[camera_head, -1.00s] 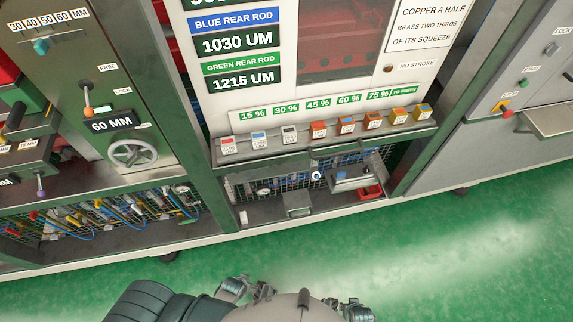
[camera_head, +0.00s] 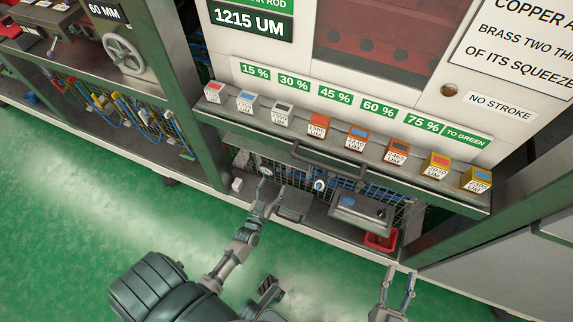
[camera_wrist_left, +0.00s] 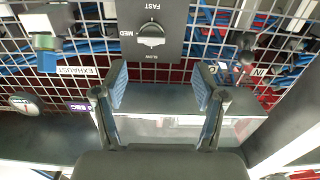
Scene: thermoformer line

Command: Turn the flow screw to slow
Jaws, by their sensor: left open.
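The flow screw (camera_wrist_left: 151,36) is a grey slotted knob on a dark plate (camera_wrist_left: 170,51) in the left wrist view. The plate has labels FAST at the top, MED at the left and SLOW at the bottom; I cannot tell which the knob points to. My left gripper (camera_wrist_left: 160,84) is open and empty, its blue-padded fingers apart, with the knob above their gap in the picture and not touched. In the head view, my left gripper (camera_head: 270,190) is by the lower mesh bay. My right gripper (camera_head: 399,277) looks open and empty at the lower right.
A grey metal box (camera_wrist_left: 165,98) lies behind the fingers in the wrist view. EXHAUST (camera_wrist_left: 68,71) and IN labels flank the knob. In the head view, a shelf of coloured blocks (camera_head: 357,138) overhangs the bay, which holds a red tray (camera_head: 381,241).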

